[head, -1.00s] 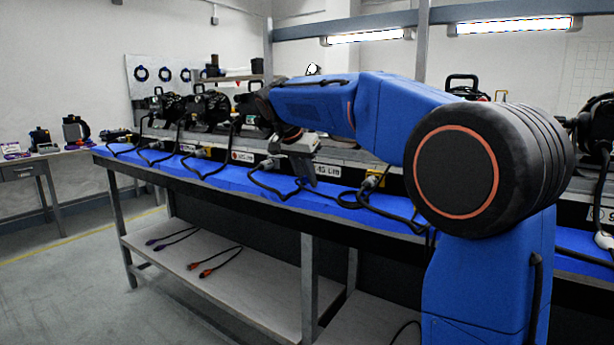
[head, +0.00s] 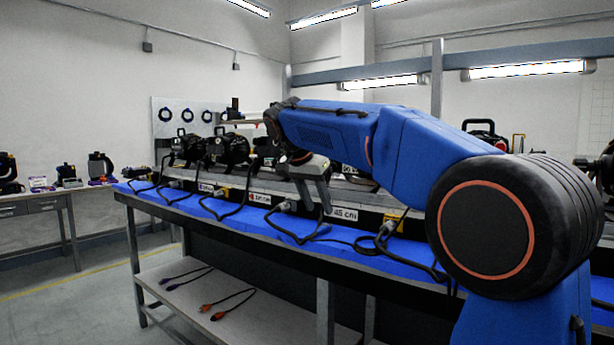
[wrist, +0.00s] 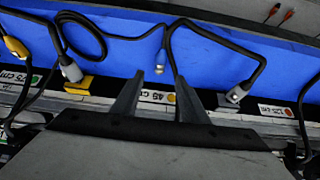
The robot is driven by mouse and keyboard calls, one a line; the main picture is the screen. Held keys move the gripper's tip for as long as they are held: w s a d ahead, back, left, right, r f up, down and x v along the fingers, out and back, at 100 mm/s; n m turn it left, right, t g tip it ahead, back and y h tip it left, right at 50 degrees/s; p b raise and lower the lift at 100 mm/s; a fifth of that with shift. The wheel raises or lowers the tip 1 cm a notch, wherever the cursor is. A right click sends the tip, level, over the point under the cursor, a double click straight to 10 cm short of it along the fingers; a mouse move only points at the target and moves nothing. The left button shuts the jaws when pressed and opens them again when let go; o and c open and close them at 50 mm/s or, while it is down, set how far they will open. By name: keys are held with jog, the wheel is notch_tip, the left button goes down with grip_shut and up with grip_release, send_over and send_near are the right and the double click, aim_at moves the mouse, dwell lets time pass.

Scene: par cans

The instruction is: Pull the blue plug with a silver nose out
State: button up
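In the wrist view a small blue plug with a silver nose (wrist: 160,63) lies on the blue bench mat, its nose toward me and a dark cable running away from its far end. My gripper (wrist: 159,77) is open, with one finger on each side of the line to this plug. The fingertips appear just short of the plug, and nothing is between them. In the head view my gripper (head: 314,198) hangs over the bench with its fingers pointing down. I cannot make out the blue plug there.
Grey plugs on black cables lie left (wrist: 71,69) and right (wrist: 237,93) in the wrist view. A yellow plug (wrist: 17,47) is at far left. Labels line the bench's rail, one a "45 cm" label (head: 344,214). Orange-ended cables (head: 228,304) lie on the lower shelf.

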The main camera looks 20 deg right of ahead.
jog(key=v, duration=1)
jog(key=s+d+f+n+y, duration=0.1)
jog(key=s+d+f+n, duration=0.25)
jog(key=s+f, duration=0.55)
jog(key=s+d+f+n+y, duration=0.2)
jog(key=s+d+f+n, duration=0.15)
jog(key=s+f, duration=0.5)
jog(key=s+f+n+t+y, duration=0.1)
jog(key=s+f+n, duration=0.2)
jog(key=s+f, duration=1.6)
notch_tip(320, 180, down, 2)
jog(key=shift+d+f+y, duration=0.15)
jog(key=shift+d+y, duration=0.1)
jog(key=shift+y, duration=0.15)
